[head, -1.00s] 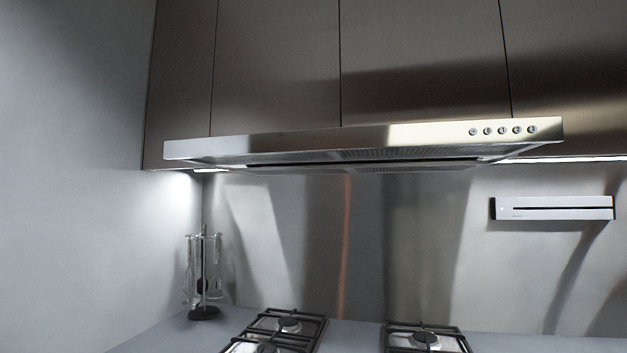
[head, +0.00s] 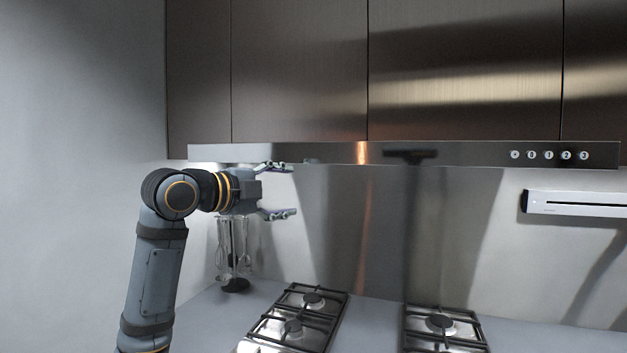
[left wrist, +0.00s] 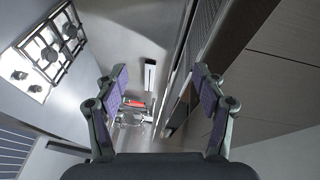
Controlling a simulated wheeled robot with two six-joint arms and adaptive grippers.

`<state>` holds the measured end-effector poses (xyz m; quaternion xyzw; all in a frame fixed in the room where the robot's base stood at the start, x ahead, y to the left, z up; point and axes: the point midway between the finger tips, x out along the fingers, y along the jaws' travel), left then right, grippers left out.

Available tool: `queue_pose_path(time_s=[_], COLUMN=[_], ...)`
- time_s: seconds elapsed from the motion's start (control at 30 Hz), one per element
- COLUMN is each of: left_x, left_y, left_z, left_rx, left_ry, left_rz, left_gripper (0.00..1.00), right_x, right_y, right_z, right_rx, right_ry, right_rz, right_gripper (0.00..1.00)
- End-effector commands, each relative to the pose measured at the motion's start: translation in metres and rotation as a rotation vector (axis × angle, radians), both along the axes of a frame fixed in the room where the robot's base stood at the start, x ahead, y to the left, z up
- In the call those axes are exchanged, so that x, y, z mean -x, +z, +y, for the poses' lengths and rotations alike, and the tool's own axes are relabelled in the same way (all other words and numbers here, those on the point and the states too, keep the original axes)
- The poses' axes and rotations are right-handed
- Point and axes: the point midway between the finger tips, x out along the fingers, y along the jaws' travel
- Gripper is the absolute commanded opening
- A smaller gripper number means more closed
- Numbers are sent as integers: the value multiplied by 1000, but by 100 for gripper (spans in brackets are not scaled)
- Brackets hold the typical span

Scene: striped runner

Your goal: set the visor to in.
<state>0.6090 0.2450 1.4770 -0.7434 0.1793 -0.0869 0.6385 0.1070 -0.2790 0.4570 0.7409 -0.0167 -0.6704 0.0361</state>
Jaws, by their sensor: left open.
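The visor (head: 470,153) is the long steel front of the range hood, with round buttons at its right end. It crosses in front of the lower edge of the cabinets; how far out it stands is hard to tell from this angle. In the left wrist view the hood's slatted underside (left wrist: 208,40) runs beside the right finger. My left gripper (head: 289,190) is open and empty near the visor's left end, pointing right. Its upper finger overlaps the visor's lower edge in the picture; I see no clear contact. My right gripper is out of view.
Steel cabinets (head: 300,70) hang above the visor. Two gas hobs (head: 312,300) sit on the counter below. A utensil stand (head: 235,285) is behind and below my left gripper. A white wall unit (head: 575,204) is at right.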

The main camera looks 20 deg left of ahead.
Motion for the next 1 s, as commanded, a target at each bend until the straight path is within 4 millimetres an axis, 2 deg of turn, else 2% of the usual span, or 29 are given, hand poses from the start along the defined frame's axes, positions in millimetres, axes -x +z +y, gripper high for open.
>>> queue_pose_path(time_s=[0.03, 0.1, 0.2, 0.33, 0.43, 0.8, 1.0], left_x=[14, 28, 38, 37, 28, -39, -56], left_y=[34, 60, 75, 77, 78, 80, 76], left_z=[1, 2, 1, 0, -4, -35, -42], left_rx=[-41, -86, -118, -121, -117, -115, -118], left_ry=[-15, -35, -46, -48, -50, -49, -46], left_rz=[-61, -120, -157, -161, -159, -157, -159], left_gripper=[70, 70, 70, 70, 70, 70, 70], right_x=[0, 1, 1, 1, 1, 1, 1], right_y=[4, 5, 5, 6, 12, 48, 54], right_z=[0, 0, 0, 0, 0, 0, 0], right_rx=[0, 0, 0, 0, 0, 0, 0], right_ry=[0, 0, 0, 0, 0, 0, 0], right_rz=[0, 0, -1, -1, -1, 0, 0], right_gripper=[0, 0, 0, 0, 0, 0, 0])
